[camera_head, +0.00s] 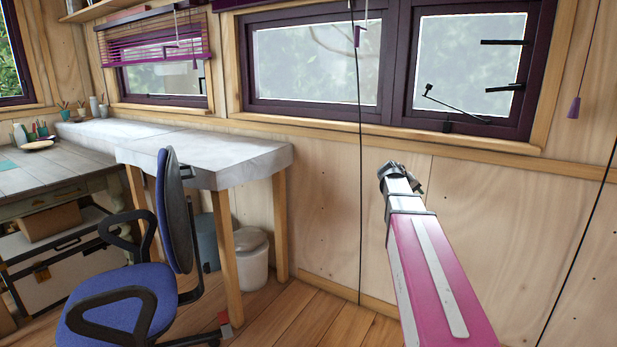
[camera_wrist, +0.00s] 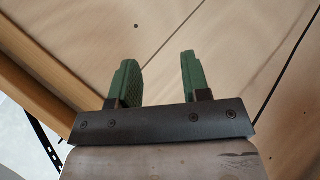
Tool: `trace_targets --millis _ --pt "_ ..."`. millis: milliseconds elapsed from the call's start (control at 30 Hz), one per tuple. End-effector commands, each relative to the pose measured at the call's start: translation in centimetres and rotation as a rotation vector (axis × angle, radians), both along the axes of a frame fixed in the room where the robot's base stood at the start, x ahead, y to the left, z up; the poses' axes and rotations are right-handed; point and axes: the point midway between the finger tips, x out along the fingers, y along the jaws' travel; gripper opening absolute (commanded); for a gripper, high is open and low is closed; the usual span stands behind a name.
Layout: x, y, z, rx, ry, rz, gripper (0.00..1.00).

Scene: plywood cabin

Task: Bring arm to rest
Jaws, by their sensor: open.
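My arm, pink with a pale metal strip, reaches out from the bottom right of the head view toward the plywood wall below the windows. In the wrist view my gripper (camera_wrist: 157,75) shows two green fingers standing apart on a dark bar. Nothing is between them. Plywood panels and a wooden beam lie beyond the fingers.
A blue office chair (camera_head: 170,230) stands at the left beside a white-topped table (camera_head: 215,160). A white bin (camera_head: 251,258) sits under the table. A dark cord (camera_head: 360,230) hangs down the plywood wall (camera_head: 460,200). Purple-framed windows (camera_head: 315,65) are above. Open wooden floor lies right of the chair.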

Motion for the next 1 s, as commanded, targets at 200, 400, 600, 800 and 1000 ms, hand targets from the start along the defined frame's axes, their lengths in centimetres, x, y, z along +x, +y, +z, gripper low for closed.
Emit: trace_targets --millis 200,400,600,800,1000 --pt "-6.3 6.1 -10.9 0.239 0.096 0.012 0.43" --pt "-12.8 11.6 -18.7 0.453 0.190 0.001 0.43" --pt "-19.7 16.8 -24.6 0.652 0.287 -0.028 0.43" --pt "-24.3 20.1 -27.6 0.785 0.350 -0.057 0.43" --pt "-25.5 21.1 -28.3 0.824 0.369 -0.067 0.43"
